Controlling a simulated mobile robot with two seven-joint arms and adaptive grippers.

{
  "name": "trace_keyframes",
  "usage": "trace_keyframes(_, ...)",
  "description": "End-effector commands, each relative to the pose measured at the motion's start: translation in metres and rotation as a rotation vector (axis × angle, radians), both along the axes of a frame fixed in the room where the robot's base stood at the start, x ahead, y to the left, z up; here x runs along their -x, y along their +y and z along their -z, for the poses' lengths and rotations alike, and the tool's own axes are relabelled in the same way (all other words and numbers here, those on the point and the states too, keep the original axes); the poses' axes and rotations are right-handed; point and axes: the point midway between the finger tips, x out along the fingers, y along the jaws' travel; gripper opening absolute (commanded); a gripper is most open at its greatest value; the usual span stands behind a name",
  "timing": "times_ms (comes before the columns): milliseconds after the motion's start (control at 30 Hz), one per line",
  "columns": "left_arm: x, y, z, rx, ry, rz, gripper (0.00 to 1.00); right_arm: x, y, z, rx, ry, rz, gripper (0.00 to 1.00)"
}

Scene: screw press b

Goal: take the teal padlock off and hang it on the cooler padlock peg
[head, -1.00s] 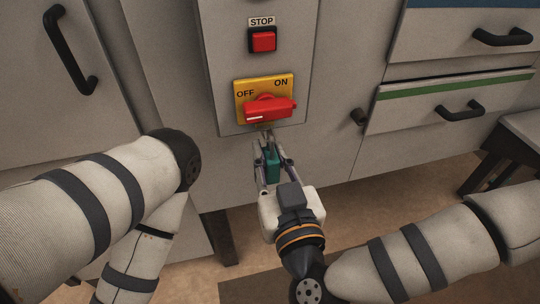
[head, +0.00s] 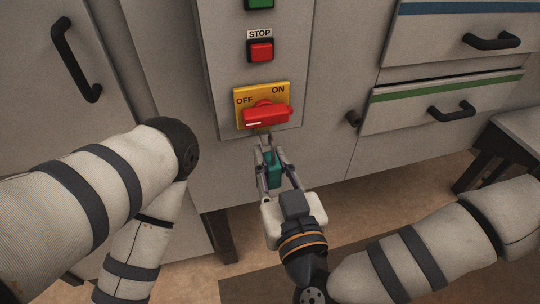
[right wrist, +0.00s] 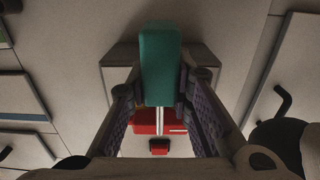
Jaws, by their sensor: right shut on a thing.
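The teal padlock (head: 272,172) is between the fingers of my right gripper (head: 272,170), just below the red switch handle (head: 267,115) on its yellow OFF/ON plate (head: 241,97). In the right wrist view the teal padlock body (right wrist: 159,65) fills the space between the fingers, and its bright shackle runs toward the red switch. My right gripper is shut on the padlock. I cannot tell whether the shackle is still through the switch. The cooler padlock peg is not identifiable in these views. My left arm shows at the left, but its gripper is out of view.
A red STOP button (head: 261,51) and a green button (head: 260,3) sit above the switch. A dark knob (head: 353,119) sticks out right of the panel. Drawers with black handles (head: 452,111) are at the right, and a cabinet handle (head: 77,60) is at the left.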

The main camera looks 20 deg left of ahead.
Motion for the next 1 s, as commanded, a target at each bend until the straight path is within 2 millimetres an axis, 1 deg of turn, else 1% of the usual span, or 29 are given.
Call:
trace_keyframes(367, -0.004, 0.000, -0.005, 0.000, -0.012, 0.000, 0.58, 0.009, -0.006, -0.002, -0.002, -0.001, 0.000, 0.00)
trace_keyframes(700, -0.005, 0.000, -0.006, 0.000, -0.015, 0.000, 0.58, 0.011, -0.008, -0.002, -0.001, 0.000, 0.000, 0.00)
trace_keyframes(1000, -0.016, 0.000, -0.020, 0.000, -0.050, 0.000, 0.58, 0.030, -0.020, -0.004, -0.001, -0.004, 0.000, 0.00)
